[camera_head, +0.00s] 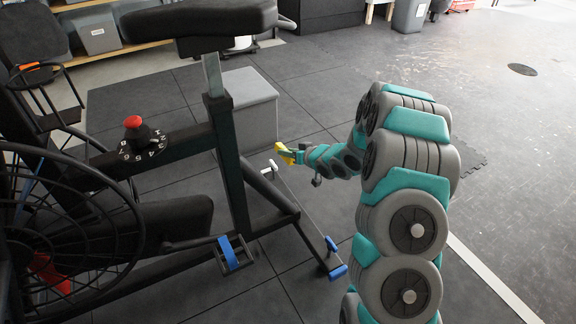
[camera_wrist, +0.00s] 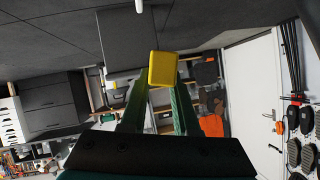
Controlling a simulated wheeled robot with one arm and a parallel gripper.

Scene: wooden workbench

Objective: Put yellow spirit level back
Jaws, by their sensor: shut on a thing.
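The yellow spirit level (camera_wrist: 163,69) is held between the two green fingers of my gripper (camera_wrist: 161,92). In the wrist view its end shows as a yellow block at the fingertips; the rest of its length is foreshortened or hidden. In the head view the yellow level (camera_head: 285,152) is small, at the tip of my gripper (camera_head: 298,156), in the air near the middle of the picture. My gripper is shut on it. No workbench or resting place for the level can be made out.
A black exercise bike (camera_head: 225,150) stands close at the left, its seat (camera_head: 200,18) high and its frame near the level. A grey box (camera_head: 248,105) stands behind. Open floor (camera_head: 480,130) lies right. The wrist view shows a white door (camera_wrist: 250,90) and dark drawers (camera_wrist: 50,105).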

